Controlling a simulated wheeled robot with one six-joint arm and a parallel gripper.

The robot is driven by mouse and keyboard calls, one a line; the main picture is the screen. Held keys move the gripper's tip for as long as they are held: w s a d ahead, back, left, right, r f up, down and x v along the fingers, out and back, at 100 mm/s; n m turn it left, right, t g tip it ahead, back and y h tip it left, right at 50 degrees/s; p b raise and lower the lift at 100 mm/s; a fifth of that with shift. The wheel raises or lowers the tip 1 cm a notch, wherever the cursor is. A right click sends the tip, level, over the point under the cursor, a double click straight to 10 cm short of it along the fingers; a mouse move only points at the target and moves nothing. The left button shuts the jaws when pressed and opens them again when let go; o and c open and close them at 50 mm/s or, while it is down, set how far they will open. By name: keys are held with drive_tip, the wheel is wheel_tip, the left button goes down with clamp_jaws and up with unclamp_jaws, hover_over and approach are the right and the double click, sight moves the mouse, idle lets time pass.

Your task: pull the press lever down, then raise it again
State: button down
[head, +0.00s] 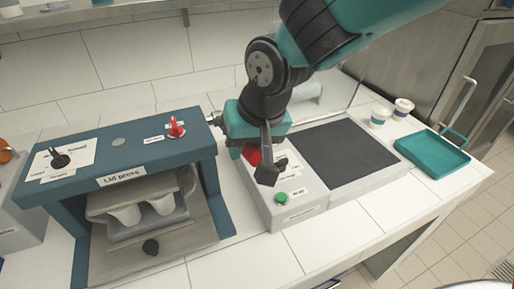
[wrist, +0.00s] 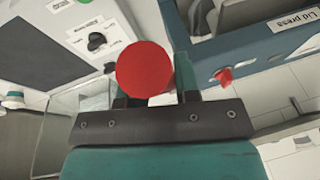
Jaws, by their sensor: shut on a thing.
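The lid press (head: 112,183) is a blue frame at the left, with a tray of white cups (head: 160,205) under its top. A red ball knob (head: 252,156), which I take for the press lever's end, shows just right of the press, partly covered by my gripper (head: 249,150). In the wrist view the red knob (wrist: 143,70) fills the space between the fingers of my gripper (wrist: 157,88). My gripper is shut on it. The lever's shaft is hidden, so I cannot tell its angle.
A small red switch (head: 176,128) and a black dial (head: 60,158) sit on the press top. A grey unit with a green button (head: 281,198) and a dark flat panel (head: 342,152) stands to the right. Two cups (head: 379,117) and a teal tray (head: 434,154) stand farther right.

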wheel_tip(320, 180, down, 7)
drive_tip(key=s+t+y+b, duration=0.1)
drive_tip(key=t+b, duration=0.2)
drive_tip(key=b, duration=0.6)
drive_tip(key=shift+d+r+b, duration=0.2)
drive_tip(key=shift+d+b, duration=0.05)
drive_tip(key=shift+b, duration=0.05)
drive_tip(key=shift+s, duration=0.1)
drive_tip(key=c, duration=0.8)
unclamp_jaws()
drive_tip(key=shift+c, duration=0.2)
drive_tip(key=shift+r, duration=0.1)
